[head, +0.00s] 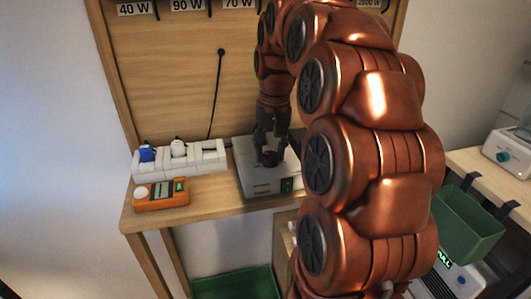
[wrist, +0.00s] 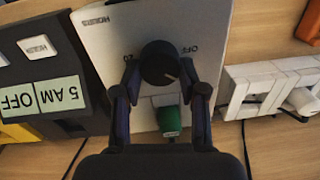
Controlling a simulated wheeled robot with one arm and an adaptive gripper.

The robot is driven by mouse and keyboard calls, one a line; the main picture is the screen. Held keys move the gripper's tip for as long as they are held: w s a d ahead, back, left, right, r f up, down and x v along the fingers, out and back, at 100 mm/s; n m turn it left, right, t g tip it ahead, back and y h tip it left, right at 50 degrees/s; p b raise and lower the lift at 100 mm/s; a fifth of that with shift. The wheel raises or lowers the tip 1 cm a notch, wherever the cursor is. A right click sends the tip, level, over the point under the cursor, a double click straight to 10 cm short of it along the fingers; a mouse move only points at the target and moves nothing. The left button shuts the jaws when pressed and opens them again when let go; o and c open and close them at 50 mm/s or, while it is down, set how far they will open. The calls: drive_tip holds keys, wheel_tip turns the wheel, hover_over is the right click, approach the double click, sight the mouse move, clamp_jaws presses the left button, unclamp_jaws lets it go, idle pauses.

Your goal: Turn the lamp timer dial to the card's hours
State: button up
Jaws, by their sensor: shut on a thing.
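The lamp timer is a pale box (head: 262,186) on the wooden bench, with a black round dial (head: 270,159) on top. In the wrist view the dial (wrist: 158,62) has a light pointer mark at its lower right. "OFF" is printed right of it and what looks like "20" left of it. My gripper (wrist: 160,75) is shut on the dial, one finger on each side; it also shows from above in the head view (head: 270,152). A green switch (wrist: 168,121) is on the box. A pale green label (wrist: 42,97) reads "5 AM" and "OFF", upside down, on a dark device.
A white power strip (head: 205,158) with plugs and an orange meter (head: 160,194) stand left of the box. A green bin (head: 466,224) hangs at the right. Another green bin (head: 235,286) is below the bench. My arm hides the bench's right part.

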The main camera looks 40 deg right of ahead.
sight(271, 153)
drive_tip(key=shift+a+f, duration=0.1)
drive_tip(key=shift+a, duration=0.05)
idle(0.3)
drive_tip(key=o, duration=0.9)
drive_tip(key=shift+o, duration=1.2)
drive_tip(key=shift+d+r, duration=0.15)
drive_tip(key=shift+r, duration=1.5)
drive_tip(key=shift+d+r, duration=0.1)
drive_tip(key=shift+r, duration=1.5)
drive_tip(key=shift+s+r, duration=0.1)
drive_tip(key=shift+r, duration=0.45)
